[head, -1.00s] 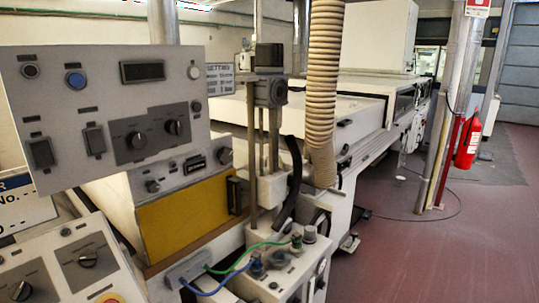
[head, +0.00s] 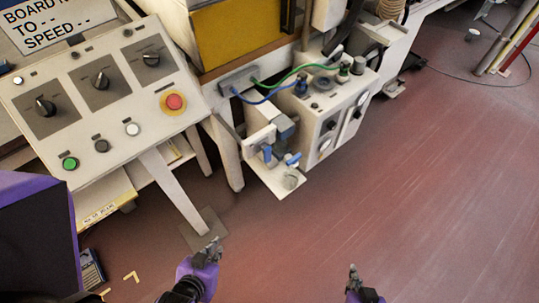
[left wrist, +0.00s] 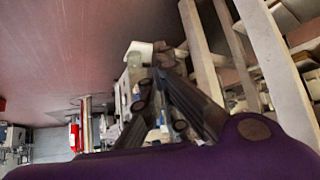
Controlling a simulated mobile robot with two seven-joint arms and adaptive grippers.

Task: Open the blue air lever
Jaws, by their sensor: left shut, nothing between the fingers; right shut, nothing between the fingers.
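Two small blue parts show on a white bracket (head: 283,180) low on the machine's side in the head view. One is a blue lever-like part (head: 293,159) at the right; the other is a blue part (head: 267,152) at the left. I cannot tell which is the air lever or how it is set. My left gripper (head: 213,247) is shut and empty, below and left of the bracket and apart from it. It also shows in the left wrist view (left wrist: 160,52). My right gripper (head: 352,275) is shut and empty, below and right of the bracket.
A slanted control panel (head: 100,90) with dials and a red button (head: 174,102) stands at the left on white legs. A white unit (head: 333,115) with green and blue hoses is above the bracket. The red floor (head: 420,190) at the right is clear.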

